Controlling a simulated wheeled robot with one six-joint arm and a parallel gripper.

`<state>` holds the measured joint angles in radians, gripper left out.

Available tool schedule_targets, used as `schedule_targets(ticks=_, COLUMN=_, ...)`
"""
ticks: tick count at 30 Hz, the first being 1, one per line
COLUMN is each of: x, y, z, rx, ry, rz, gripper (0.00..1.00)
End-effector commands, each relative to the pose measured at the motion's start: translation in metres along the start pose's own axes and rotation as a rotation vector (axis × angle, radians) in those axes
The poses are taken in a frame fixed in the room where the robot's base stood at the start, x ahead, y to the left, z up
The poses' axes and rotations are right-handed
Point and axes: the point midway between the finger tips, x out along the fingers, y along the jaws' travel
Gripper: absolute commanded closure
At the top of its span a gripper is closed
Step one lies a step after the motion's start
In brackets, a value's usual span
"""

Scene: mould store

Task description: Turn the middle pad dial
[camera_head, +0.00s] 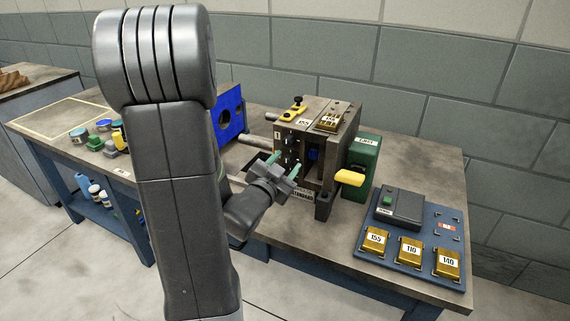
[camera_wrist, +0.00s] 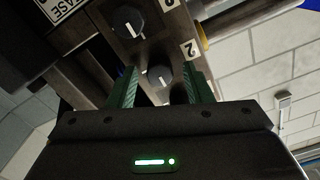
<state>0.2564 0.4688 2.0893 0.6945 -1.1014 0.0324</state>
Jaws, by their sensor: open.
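The press block (camera_head: 340,150) stands on the bench, with a small dial panel on its left face. My gripper (camera_head: 282,163) is in front of that panel, with its green fingers apart. In the wrist view a dark round dial (camera_wrist: 160,76) with a white pointer line lies between the open fingers, beside a tag reading 2. I cannot tell whether the fingers touch it. A second similar dial (camera_wrist: 128,22) sits further up the panel, beside a partly cut-off tag. Any further dial is hidden behind my gripper in the wrist view.
A green box (camera_head: 364,160) and a yellow handle (camera_head: 349,177) stand right of the block. A blue board (camera_head: 392,250) at the right holds gold blocks and a grey box. A blue plate (camera_head: 227,112) stands left. Coloured pots (camera_head: 79,134) sit on the bench's left.

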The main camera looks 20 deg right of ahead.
Motion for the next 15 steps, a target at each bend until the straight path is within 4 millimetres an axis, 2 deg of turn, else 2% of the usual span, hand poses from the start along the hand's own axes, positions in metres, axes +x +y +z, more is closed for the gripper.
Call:
schedule_targets(ticks=9, x=0.0024, y=-0.0002, z=0.0, rx=0.0, ry=0.0, rz=0.0, gripper=0.56)
schedule_targets(ticks=15, x=0.0022, y=-0.0002, z=0.0, rx=0.0, ry=0.0, rz=0.0, gripper=0.96)
